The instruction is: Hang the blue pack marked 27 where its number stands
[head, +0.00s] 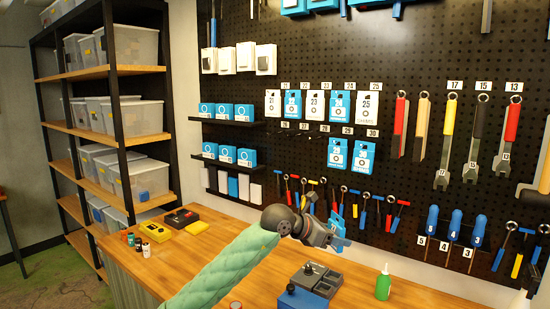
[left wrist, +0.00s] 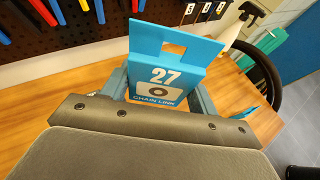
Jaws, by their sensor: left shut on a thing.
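The blue pack marked 27 (left wrist: 165,80) is held upright between the jaws of my left gripper (left wrist: 160,100) in the left wrist view. Its hang hole and the words "chain link" face the camera. In the head view the left gripper (head: 328,234) is shut on this pack (head: 339,229), in front of the lower pegboard and well below the numbered hooks. A row of small number labels (head: 325,128) runs under the upper packs, up to 30 at its right end. The hooks at its left and middle are bare; the 27 label is too small to read surely.
White and blue packs (head: 316,105) hang in the row above. Two blue packs (head: 338,153) hang at the right of the lower row. Small tools (head: 375,210) hang behind the gripper.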

